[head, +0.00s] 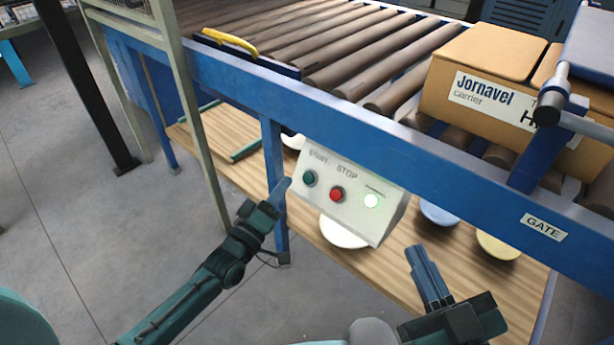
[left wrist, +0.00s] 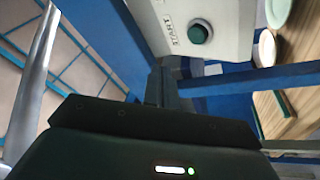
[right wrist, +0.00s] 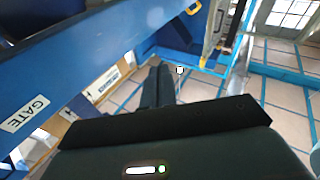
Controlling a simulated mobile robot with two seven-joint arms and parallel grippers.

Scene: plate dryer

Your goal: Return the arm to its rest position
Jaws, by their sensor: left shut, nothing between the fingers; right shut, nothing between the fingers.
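My left gripper (head: 281,190) is shut and empty. Its tip is close to the left edge of the control box (head: 345,218); I cannot tell whether it touches. In the left wrist view its closed fingers (left wrist: 168,88) lie below the green START button (left wrist: 199,33). My right gripper (head: 419,262) is shut and empty, in front of the lower wooden shelf and pointing up toward the blue conveyor frame. Its closed fingers also show in the right wrist view (right wrist: 158,84), clear of any object.
The blue conveyor rail (head: 330,110) runs above both grippers. A cardboard box (head: 490,62) sits on the rollers. A white plate (head: 342,233), a blue plate (head: 438,214) and a yellow plate (head: 498,246) are on the wooden shelf (head: 395,262).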

